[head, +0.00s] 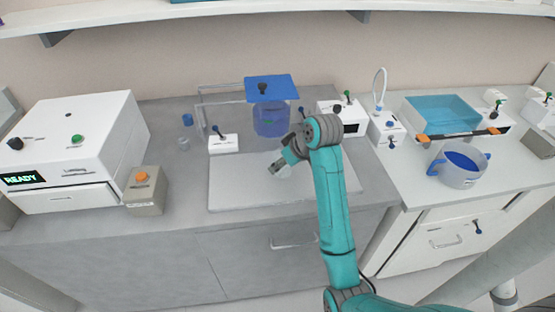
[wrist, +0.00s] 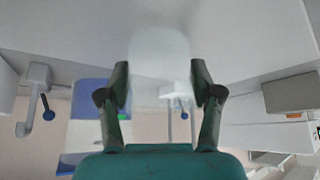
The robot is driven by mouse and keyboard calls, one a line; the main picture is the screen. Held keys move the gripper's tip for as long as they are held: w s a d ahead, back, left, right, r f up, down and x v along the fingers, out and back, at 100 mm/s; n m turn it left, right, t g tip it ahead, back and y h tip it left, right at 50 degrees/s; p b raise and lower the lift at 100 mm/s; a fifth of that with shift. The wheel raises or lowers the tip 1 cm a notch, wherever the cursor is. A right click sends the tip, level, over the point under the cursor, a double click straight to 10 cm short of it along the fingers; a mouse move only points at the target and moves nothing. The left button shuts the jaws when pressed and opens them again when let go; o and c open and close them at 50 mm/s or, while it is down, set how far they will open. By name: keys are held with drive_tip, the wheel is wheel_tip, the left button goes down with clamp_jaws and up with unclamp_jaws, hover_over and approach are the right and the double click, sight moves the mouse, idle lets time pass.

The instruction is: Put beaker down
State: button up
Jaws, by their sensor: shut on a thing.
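A clear, whitish beaker (wrist: 160,52) sits between the two dark fingers of my gripper (wrist: 160,88) in the wrist view, with a finger against each side. In the head view, my gripper (head: 281,166) reaches over the pale board (head: 232,190) on the grey bench. The beaker (head: 284,173) shows only faintly there, low over the board and partly hidden by the gripper. I cannot tell whether its base touches the board.
Behind the board stand a blue vessel (head: 270,120) under a blue plate (head: 272,89) and a white switch box (head: 223,143). A white machine reading READY (head: 80,145) is at left. A blue-handled pot (head: 460,166) is at right. The board's left part is clear.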

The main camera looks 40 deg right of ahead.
drive_tip(key=shift+f, duration=0.25)
drive_tip(key=o, duration=1.1)
drive_tip(key=shift+o, duration=0.2)
drive_tip(key=shift+r, duration=0.1)
